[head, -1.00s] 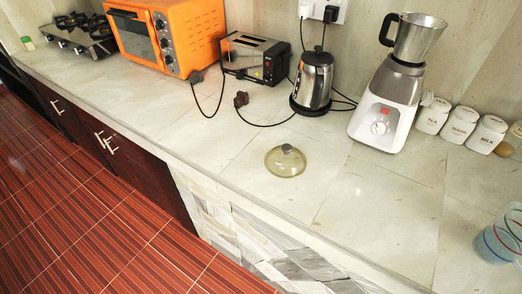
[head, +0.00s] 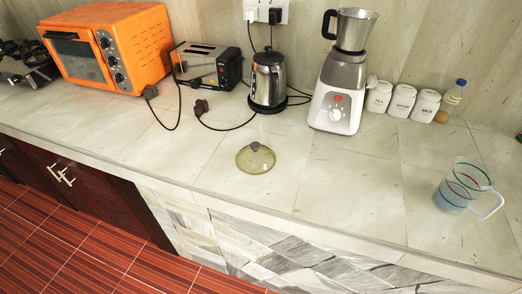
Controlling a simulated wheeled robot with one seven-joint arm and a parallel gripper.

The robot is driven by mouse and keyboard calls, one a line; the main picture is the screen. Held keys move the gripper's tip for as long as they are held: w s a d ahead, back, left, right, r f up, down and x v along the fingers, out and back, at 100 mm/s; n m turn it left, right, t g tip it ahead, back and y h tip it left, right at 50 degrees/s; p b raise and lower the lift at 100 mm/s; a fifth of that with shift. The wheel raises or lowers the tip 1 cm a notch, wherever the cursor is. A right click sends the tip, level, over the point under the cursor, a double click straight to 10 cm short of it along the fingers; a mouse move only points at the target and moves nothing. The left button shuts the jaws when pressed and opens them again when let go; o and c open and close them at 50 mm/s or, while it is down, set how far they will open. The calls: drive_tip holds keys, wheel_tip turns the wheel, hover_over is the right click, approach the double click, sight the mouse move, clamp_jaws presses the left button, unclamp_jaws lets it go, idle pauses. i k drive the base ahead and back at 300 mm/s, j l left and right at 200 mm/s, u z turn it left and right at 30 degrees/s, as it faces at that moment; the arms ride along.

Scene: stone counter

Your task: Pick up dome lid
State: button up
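The dome lid (head: 256,159) is a round, see-through, yellowish-brown lid with a dark grey knob on top. It lies flat on the stone counter (head: 230,190), near the front edge, with its knob up. Nothing touches or covers it. My gripper is not in view in the head picture, so I cannot see its state.
Behind the lid stand a kettle (head: 268,80) and a blender (head: 340,80); loose cords and plugs (head: 199,107) lie to its left. An orange oven (head: 110,48) and toaster (head: 206,66) are further left. White canisters (head: 402,101) and a striped jug (head: 463,187) are at right.

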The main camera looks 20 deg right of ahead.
sight(256, 158)
drive_tip(key=z, duration=0.35)
drive_tip(key=i+j+z, duration=0.1)
drive_tip(key=j+z, duration=0.25)
drive_tip(key=j, duration=0.15)
drive_tip(key=j+z, duration=0.3)
drive_tip(key=j, duration=0.2)
drive_tip(key=j+z, duration=0.1)
drive_tip(key=j, duration=1.1)
drive_tip(key=j+z, duration=0.15)
drive_tip(key=j, duration=1.05)
drive_tip(key=k+j+z, duration=0.1)
drive_tip(key=j, duration=1.1)
